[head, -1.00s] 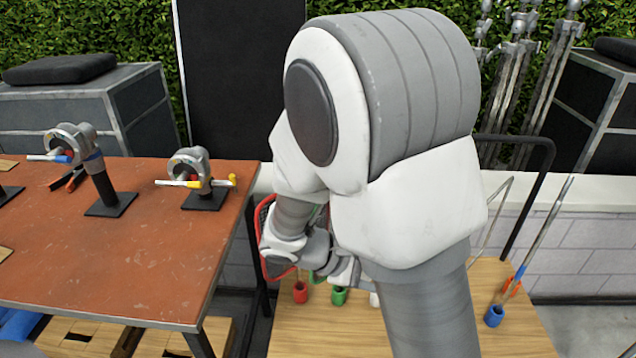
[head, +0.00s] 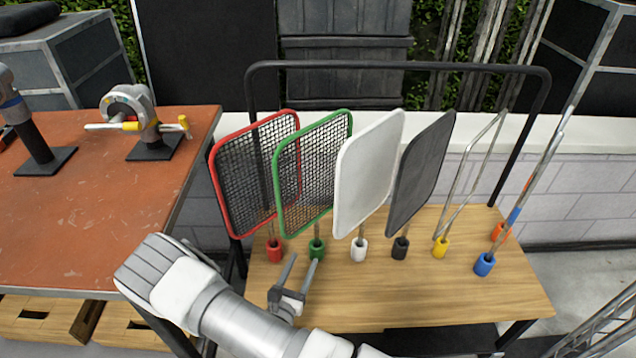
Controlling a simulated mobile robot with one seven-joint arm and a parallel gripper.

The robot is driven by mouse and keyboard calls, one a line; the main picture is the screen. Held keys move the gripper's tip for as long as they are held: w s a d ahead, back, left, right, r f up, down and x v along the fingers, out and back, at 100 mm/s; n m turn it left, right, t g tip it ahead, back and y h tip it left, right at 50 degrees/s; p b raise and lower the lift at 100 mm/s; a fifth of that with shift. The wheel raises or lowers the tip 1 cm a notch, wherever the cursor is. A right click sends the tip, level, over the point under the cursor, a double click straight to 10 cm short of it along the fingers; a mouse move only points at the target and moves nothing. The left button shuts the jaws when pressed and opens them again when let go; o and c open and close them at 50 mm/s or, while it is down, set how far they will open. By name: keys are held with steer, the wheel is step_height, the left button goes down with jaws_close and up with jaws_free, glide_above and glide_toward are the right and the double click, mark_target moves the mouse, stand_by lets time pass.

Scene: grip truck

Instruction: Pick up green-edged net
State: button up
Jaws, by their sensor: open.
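The green-edged net (head: 313,166) is a rounded rectangular frame with dark mesh, upright on a thin rod in a green holder (head: 317,249) on the wooden rack shelf. It stands between the red-edged net (head: 256,172) and a white panel (head: 368,174). My gripper (head: 302,267) is open and empty. In the head view its fingers point up, just below and in front of the green holder. I cannot tell whether a finger touches the rod or holder.
A dark panel (head: 421,172), a bare wire frame (head: 468,175) and rods in blue and orange holders stand to the right. A black rail (head: 400,66) arches behind. The red-brown table (head: 95,215) with clamps (head: 147,124) is at left. The front shelf (head: 420,295) is clear.

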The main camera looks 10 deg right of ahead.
mark_target(317, 228)
steer(key=b+x, duration=0.1)
steer(key=x, duration=0.3)
steer(key=b+x, duration=0.1)
steer(key=x, duration=0.3)
steer(key=b+x, duration=0.1)
steer(key=x, duration=0.3)
steer(key=shift+w+a+f, duration=0.15)
steer(key=shift+f, duration=0.2)
steer(key=b+x, duration=0.2)
steer(key=x, duration=0.3)
steer(key=shift+w+a+f, duration=0.1)
steer(key=shift+w+a, duration=0.05)
steer(key=shift+w, duration=0.1)
jaws_close()
